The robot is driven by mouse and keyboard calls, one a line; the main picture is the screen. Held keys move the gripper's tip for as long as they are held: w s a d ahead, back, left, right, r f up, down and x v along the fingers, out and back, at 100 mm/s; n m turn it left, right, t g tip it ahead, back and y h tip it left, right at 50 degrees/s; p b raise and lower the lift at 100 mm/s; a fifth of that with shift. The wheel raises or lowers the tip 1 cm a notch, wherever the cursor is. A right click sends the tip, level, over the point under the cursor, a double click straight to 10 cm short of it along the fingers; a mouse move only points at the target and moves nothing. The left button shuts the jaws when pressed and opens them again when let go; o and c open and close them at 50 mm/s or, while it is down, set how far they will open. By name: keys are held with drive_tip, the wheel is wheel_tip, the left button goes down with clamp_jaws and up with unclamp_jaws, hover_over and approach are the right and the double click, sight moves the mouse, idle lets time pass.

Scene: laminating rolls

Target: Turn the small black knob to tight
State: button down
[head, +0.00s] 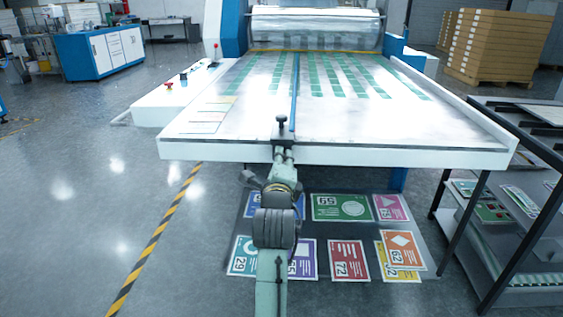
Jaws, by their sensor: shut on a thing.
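The small black knob (282,121) stands at the front edge of the white feed table, near the lower end of a blue guide bar (294,95). It has a dark round cap on a narrower dark body. My gripper (283,148) reaches up to it from the front and is shut on it. The fingertips are small in the picture and cover the knob's lower part. The knob's turn angle and any tight or loose marking are too small to read.
The white table (190,140) carries rows of green strips and pale sheets (213,113). Colored printed cards (348,260) lie beneath its front edge. A dark rack (475,225) stands at right, and a side panel with a red button (169,87) at left. Open floor lies left.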

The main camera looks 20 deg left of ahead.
drive_tip(key=c, duration=1.5)
unclamp_jaws()
drive_tip(key=v, duration=0.7)
drive_tip(key=shift+s+d, duration=0.1)
drive_tip(key=shift+s, duration=0.2)
